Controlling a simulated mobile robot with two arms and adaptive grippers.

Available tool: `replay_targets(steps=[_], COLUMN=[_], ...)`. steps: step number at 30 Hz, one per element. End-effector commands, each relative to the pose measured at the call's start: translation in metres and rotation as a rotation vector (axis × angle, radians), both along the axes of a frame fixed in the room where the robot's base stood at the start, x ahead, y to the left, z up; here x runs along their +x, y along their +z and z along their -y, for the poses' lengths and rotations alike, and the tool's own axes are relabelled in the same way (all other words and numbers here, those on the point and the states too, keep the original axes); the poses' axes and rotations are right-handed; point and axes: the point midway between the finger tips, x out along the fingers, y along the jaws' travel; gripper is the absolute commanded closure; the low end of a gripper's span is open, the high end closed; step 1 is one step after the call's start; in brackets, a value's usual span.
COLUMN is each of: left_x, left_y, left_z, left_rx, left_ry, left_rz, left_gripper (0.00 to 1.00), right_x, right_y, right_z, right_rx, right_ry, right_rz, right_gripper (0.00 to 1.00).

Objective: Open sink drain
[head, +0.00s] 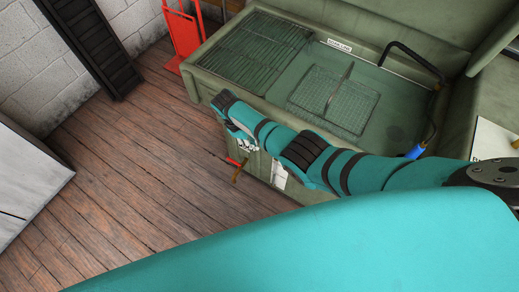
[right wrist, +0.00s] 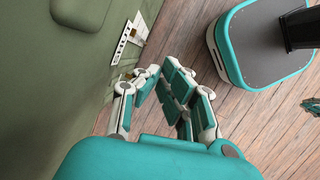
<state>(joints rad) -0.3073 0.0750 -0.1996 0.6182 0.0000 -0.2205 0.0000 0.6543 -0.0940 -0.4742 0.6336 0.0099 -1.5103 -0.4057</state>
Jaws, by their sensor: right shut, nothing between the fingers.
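The sink is a green parts washer (head: 268,92) with a dark round spot (head: 397,133), perhaps the drain hole, in its basin floor. A red-handled valve (head: 236,162) on a brass-coloured pipe sticks out low on the washer's front. My right gripper (head: 246,143) is shut and empty, just above the valve in the head view. In the right wrist view, my right gripper (right wrist: 165,72) is beside the washer's green front. A small brass-coloured piece (right wrist: 127,76) shows near its fingers, partly hidden; the red handle is not visible there. My left gripper is not in view.
A wire basket (head: 333,97) and a wire grate (head: 255,48) sit in the washer. A black spout with a blue end (head: 416,152) hangs at its right. A red hand truck (head: 183,35) stands behind left. The wooden floor (head: 130,170) before the washer is clear.

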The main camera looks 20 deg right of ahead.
Motion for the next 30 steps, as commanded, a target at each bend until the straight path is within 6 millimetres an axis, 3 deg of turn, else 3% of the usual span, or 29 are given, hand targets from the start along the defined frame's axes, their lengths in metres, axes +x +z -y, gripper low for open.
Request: replay_targets(steps=[7,24,28,30], left_x=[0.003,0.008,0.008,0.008], left_y=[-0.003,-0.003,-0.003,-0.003], left_z=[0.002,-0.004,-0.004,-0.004], left_rx=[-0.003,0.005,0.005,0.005], left_ry=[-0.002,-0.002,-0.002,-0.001], left_rz=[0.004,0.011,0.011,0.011], left_gripper=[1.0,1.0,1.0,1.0], right_x=[0.009,0.009,-0.001,-0.017], right_y=[0.016,0.017,0.0,-0.025], right_z=[-0.011,-0.011,-0.009,-0.006], right_rx=[-0.001,0.0,0.011,0.031], right_ry=[0.0,0.0,-0.012,-0.035], right_rz=[-0.001,-0.001,0.0,0.006], right_gripper=[1.0,1.0,1.0,1.0])
